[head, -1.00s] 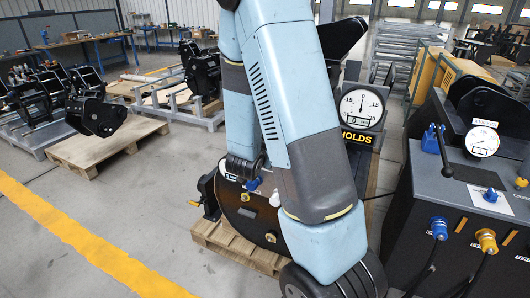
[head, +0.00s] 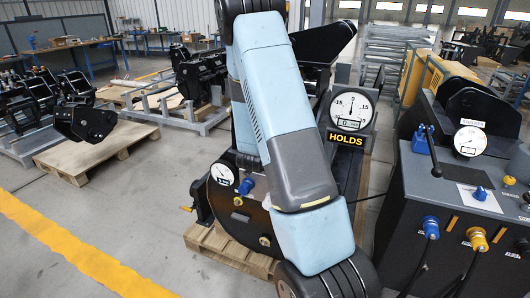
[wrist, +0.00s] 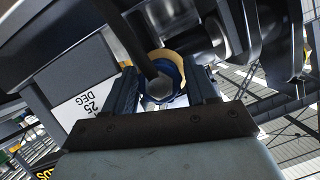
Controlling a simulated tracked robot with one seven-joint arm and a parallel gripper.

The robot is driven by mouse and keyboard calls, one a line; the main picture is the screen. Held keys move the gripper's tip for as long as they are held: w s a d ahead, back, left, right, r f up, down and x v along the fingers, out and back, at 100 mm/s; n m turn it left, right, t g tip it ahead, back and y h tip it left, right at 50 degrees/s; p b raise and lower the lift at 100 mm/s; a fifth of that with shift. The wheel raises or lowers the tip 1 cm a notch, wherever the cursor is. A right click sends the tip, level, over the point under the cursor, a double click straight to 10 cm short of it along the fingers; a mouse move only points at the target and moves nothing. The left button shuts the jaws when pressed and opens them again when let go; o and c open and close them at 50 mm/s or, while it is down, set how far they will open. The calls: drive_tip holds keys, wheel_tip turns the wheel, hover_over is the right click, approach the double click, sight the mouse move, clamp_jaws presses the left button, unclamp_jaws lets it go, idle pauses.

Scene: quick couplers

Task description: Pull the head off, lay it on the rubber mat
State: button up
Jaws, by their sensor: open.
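In the wrist view my gripper (wrist: 165,76) is open, with one dark blue jaw on each side of a blue collar (wrist: 178,98) with a pale hexagonal face. A tan ring sits behind the collar, and a dark rod crosses in front of it. I cannot tell whether the jaws touch it, or for sure that it is the head. In the head view my gripper is out of sight below my arm.
A dark console (head: 400,245) at right carries a blue coupler (head: 430,224) and a yellow coupler (head: 477,236) with hoses. A round dark drum (head: 228,212) stands on a wooden pallet (head: 208,238) beside my arm. A white angle plate (wrist: 82,108) is left of the collar.

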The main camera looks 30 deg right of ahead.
drive_tip(key=shift+w+d, duration=0.1)
drive_tip(key=shift+d, duration=0.05)
drive_tip(key=c, duration=0.9)
